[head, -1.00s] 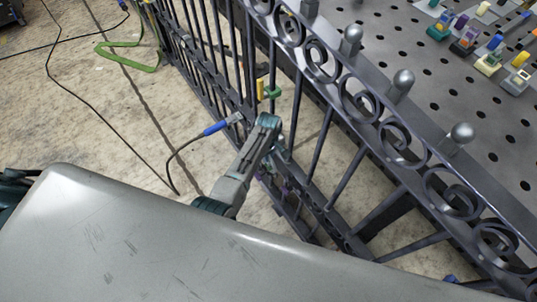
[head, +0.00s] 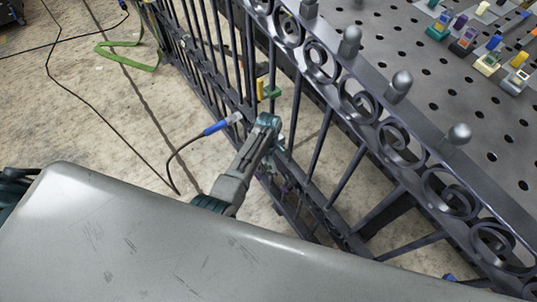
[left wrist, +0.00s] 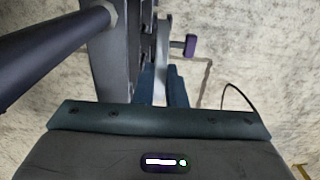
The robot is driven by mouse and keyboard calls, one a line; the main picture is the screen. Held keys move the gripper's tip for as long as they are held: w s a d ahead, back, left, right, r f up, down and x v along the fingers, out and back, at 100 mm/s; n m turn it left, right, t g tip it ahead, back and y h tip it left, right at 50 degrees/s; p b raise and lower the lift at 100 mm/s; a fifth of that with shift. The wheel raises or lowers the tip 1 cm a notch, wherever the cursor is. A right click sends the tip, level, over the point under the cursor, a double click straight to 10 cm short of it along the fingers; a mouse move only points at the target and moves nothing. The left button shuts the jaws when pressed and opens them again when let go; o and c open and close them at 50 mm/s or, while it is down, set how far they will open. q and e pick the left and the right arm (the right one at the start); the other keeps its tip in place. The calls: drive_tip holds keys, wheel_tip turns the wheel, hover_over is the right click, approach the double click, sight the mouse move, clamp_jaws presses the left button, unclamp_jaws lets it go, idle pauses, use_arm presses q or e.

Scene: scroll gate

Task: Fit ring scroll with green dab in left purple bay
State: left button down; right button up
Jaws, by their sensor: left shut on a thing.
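My left gripper (left wrist: 160,88) is down at the dark metal gate. In the left wrist view its blue-grey fingers are shut on a narrow grey piece (left wrist: 161,45), seen edge-on, and I cannot tell if it is the ring scroll. No green dab shows on it. A purple block (left wrist: 190,45) on a short stub is just right of it. In the head view my left gripper (head: 278,145) is low against the bars, its tips mostly hidden. A green piece (head: 271,92) and a yellow piece (head: 260,88) are on the bars just above it.
The gate (head: 325,62) runs diagonally, with ring scrolls along its top and round-headed posts. Behind it, a perforated metal table (head: 460,95) carries small coloured blocks at the far right. A blue-ended cable (head: 215,128) and a green strap (head: 130,60) lie on the left.

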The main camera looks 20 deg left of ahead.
use_arm(q)
drive_tip(key=shift+f, duration=0.1)
use_arm(e)
drive_tip(key=shift+a+f, duration=0.1)
drive_tip(key=shift+a, duration=0.05)
use_arm(q)
drive_tip(key=shift+f, duration=0.2)
use_arm(e)
drive_tip(key=shift+a+f, duration=0.15)
drive_tip(key=shift+a, duration=0.25)
use_arm(q)
drive_tip(key=shift+f+b, duration=0.4)
drive_tip(key=shift+f, duration=0.05)
use_arm(e)
drive_tip(key=shift+d+f, duration=0.2)
drive_tip(key=shift+d, duration=0.35)
use_arm(q)
drive_tip(key=shift+f, duration=0.2)
use_arm(e)
drive_tip(key=shift+a+f, duration=0.1)
use_arm(q)
drive_tip(key=shift+f, duration=0.2)
use_arm(e)
drive_tip(key=shift+a+f, duration=0.2)
drive_tip(key=shift+a, duration=0.25)
use_arm(q)
drive_tip(key=shift+f+b, duration=0.1)
drive_tip(key=shift+b, duration=0.2)
